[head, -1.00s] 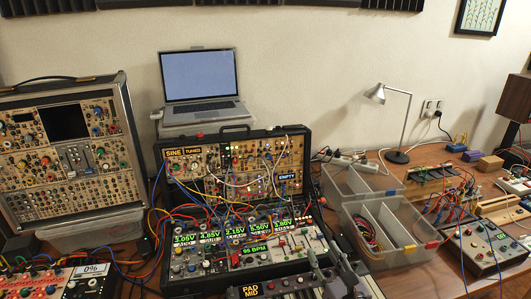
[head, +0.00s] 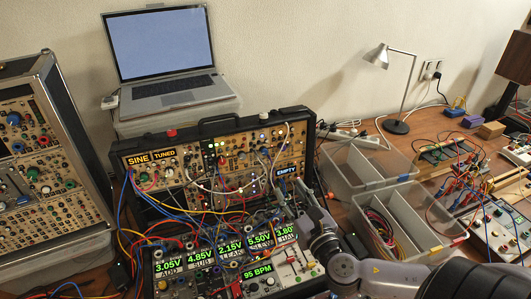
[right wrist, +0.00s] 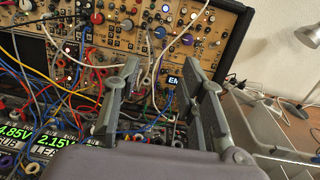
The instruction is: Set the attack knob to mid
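An open black synth case (head: 217,130) stands in the middle of the head view, full of knobs, jacks and patch cables. I cannot read an attack label, so I cannot tell which knob it is. Its upper panel (right wrist: 150,38) also shows in the right wrist view, with several small knobs, including a blue one (right wrist: 159,33). My right gripper (head: 303,197) is over the case's right side, near the "EMPTY" display (head: 287,171). In the right wrist view its fingers (right wrist: 158,70) are wide apart, with no object held between them. My left gripper is not in view.
Patch cables (head: 205,205) loop over the lower panel. Clear bins (head: 365,165) stand right of the case, and a laptop (head: 165,60) is behind it. A lamp (head: 398,126) stands at the back. A second synth case (head: 40,160) is at left.

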